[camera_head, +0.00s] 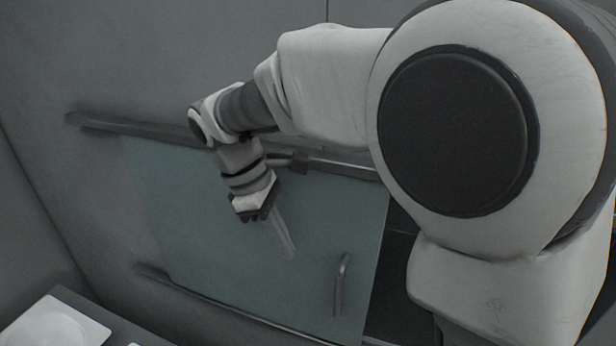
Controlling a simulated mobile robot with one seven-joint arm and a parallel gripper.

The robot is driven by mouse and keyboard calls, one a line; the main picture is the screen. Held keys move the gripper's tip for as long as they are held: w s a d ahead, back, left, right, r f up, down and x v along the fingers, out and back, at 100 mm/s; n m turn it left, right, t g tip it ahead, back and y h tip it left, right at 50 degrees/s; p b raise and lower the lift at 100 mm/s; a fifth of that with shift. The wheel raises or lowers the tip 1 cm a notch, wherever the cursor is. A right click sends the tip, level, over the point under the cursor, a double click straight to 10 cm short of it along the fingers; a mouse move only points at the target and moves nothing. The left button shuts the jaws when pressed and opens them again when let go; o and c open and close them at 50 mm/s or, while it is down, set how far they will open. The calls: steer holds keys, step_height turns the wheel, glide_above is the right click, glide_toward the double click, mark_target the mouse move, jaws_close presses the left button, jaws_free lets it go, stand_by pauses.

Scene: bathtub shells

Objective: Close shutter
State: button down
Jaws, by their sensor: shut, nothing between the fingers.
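The shutter (190,235) is a greenish glass panel hanging below a metal rail on the grey wall. A vertical metal handle (341,285) stands near its right edge. Right of that edge is a dark gap, partly hidden by my arm. My gripper (256,214) is shut and empty, pointing down in front of the panel's upper middle. It is up and to the left of the handle, clearly apart from it. A pale slanted strip shows just below the gripper; I cannot tell whether it is a reflection. Whether the gripper touches the glass is unclear.
The upper rail (140,128) runs across the wall, partly behind my arm. A lower rail (190,290) runs along the panel's bottom. A white basin-like object (55,325) sits on a ledge at the lower left. My large arm links fill the right side.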

glide_above(324, 286)
steer(key=s+a, duration=0.2)
steer(key=s, duration=0.2)
step_height(324, 286, down, 9)
steer(key=shift+s+d+f+n+p, duration=0.15)
steer(key=shift+d+f+n+p, duration=0.15)
steer(key=shift+d+p, duration=0.3)
steer(key=shift+d, duration=0.15)
